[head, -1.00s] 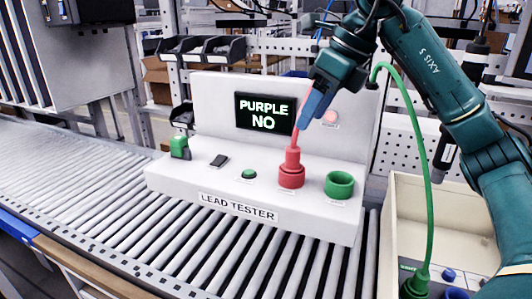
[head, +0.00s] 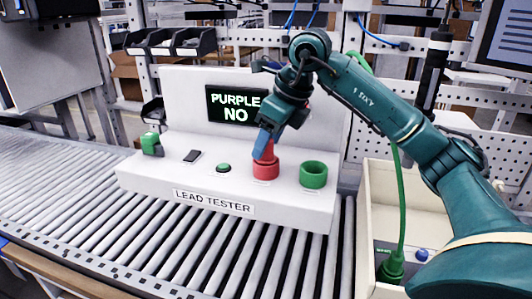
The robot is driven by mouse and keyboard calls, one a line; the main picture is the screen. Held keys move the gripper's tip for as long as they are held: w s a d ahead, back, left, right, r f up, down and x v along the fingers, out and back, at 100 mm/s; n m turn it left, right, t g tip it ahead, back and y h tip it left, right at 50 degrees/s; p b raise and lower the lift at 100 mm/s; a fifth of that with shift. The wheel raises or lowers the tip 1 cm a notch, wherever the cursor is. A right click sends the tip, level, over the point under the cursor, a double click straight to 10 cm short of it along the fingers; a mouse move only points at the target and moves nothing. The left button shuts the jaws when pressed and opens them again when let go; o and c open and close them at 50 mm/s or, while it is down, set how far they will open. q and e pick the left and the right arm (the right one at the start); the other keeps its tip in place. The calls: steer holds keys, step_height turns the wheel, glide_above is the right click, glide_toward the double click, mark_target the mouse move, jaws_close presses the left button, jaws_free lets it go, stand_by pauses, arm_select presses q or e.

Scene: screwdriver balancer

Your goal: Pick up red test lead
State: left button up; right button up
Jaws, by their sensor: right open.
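The red test lead's plug (head: 269,153) stands upright in the red socket (head: 266,171) on the white lead tester (head: 150,178). My right gripper (head: 260,148) reaches down to the plug, with a blue finger overlapping its left side. The jaws are open; whether they touch the plug cannot be told. The lead's upper part is mostly hidden behind the gripper. My left gripper is not in view.
An empty green socket (head: 313,174) sits right of the red one. A green lead (head: 401,205) hangs on the right, its connector (head: 391,268) in a cream bin (head: 365,230). The tester's screen (head: 236,105) reads PURPLE NO. A roller conveyor (head: 70,180) lies in front.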

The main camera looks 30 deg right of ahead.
steer(key=shift+w+a+f, duration=0.15)
steer(key=shift+w+f, duration=0.05)
steer(key=shift+f, duration=0.4)
steer(key=shift+c, duration=0.5)
steer(key=c, duration=1)
step_height(320, 180, up, 10)
steer(key=shift+r, duration=0.1)
